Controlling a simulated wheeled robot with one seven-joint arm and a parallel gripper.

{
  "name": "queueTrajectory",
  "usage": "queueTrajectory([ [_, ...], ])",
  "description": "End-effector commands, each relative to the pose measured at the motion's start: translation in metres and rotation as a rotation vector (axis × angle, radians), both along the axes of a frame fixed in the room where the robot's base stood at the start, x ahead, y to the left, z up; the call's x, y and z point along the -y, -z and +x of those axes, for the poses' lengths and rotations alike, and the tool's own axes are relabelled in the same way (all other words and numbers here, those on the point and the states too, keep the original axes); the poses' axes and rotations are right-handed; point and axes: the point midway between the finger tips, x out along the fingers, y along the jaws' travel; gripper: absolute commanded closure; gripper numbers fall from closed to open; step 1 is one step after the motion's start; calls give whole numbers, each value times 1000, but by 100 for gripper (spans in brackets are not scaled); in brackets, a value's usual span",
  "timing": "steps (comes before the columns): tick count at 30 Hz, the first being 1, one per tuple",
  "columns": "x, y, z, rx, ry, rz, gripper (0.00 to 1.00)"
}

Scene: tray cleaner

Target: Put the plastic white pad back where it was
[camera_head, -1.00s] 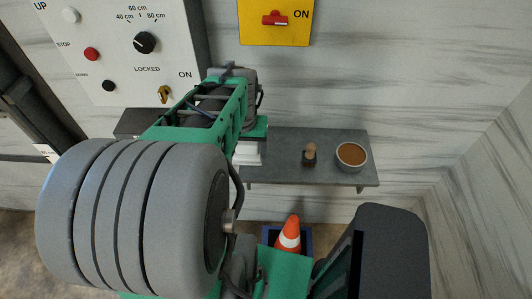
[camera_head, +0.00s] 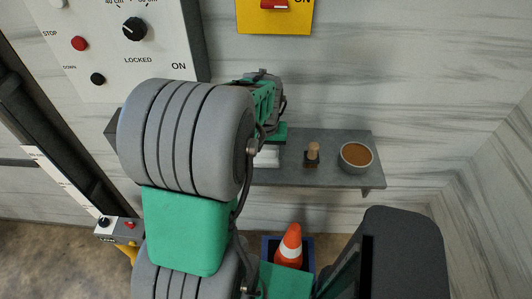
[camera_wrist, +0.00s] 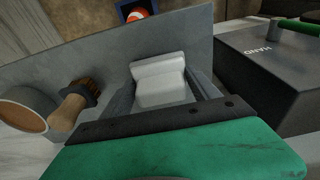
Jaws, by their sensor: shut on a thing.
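The white plastic pad (camera_wrist: 158,84) is a pale stepped block between the two dark fingers of my gripper (camera_wrist: 160,76) in the wrist view. The gripper is shut on it. In the head view, the pad (camera_head: 266,157) shows as a white piece below the green end of my gripper, at the grey wall shelf (camera_head: 340,173), left of the brush. I cannot tell whether the pad touches the shelf or hangs just above it. My own arm hides the left part of the shelf in the head view.
A wooden-handled brush (camera_head: 313,154) and a bowl of brown stuff (camera_head: 356,157) stand right of the pad. A dark box marked HAND (camera_wrist: 268,65) is close on the other side in the wrist view. An orange cone (camera_head: 289,246) stands in a blue bin below.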

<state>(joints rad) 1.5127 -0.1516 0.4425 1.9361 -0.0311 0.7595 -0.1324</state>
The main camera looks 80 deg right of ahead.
Motion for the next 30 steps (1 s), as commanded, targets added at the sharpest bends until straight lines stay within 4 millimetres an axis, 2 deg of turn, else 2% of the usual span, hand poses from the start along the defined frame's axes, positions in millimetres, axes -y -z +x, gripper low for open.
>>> queueTrajectory([
  [1,0,3,0,0,0,0,74],
  [2,0,2,0,0,0,0,28],
  [9,0,2,0,0,0,1,9],
  [16,0,1,0,0,0,0,8],
  [20,0,-8,0,0,0,-2,8],
  [23,-3,-27,-1,0,0,-6,8],
  [30,-12,-88,-3,0,1,-6,8],
])
